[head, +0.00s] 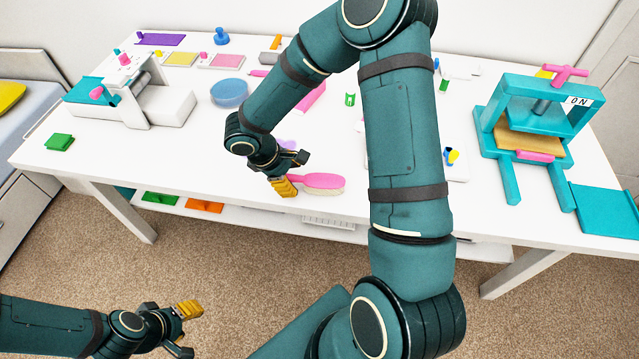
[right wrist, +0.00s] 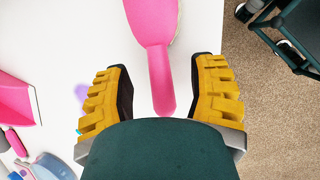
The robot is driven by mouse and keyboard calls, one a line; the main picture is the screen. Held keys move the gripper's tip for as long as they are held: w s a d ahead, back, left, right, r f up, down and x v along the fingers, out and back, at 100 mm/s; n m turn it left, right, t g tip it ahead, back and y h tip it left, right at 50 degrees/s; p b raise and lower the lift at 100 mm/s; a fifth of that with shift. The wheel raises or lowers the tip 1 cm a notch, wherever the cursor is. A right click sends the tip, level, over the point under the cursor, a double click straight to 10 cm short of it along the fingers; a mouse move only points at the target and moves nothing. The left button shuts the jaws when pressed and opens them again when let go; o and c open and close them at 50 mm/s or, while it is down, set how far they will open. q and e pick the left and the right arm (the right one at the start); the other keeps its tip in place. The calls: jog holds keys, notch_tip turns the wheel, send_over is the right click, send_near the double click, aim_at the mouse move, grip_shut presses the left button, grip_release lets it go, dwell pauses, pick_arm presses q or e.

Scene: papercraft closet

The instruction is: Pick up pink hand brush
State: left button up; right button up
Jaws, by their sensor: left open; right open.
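The pink hand brush (head: 321,182) lies on the white table near its front edge. In the right wrist view the pink hand brush (right wrist: 155,45) points its handle toward me, and the handle end lies between my fingers. My right gripper (head: 290,176) is open at the handle, with one yellow finger on each side and a gap to the handle on both. In the right wrist view my right gripper (right wrist: 160,95) shows both yellow fingertips. My left gripper (head: 190,328) is open and empty, low over the carpet in front of the table.
The white table (head: 215,170) carries a blue bowl (head: 229,93), a white press (head: 150,100) at left and a teal press (head: 540,115) at right. A pink dustpan (right wrist: 15,100) lies left of the brush. My right arm hides part of the table's middle.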

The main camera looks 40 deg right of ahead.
jog(key=shift+s+d+f, duration=0.1)
jog(key=shift+f, duration=0.2)
grip_shut()
notch_tip(320, 180, up, 10)
jog(key=p, duration=0.2)
jog(key=shift+p, duration=0.4)
dwell(0.6)
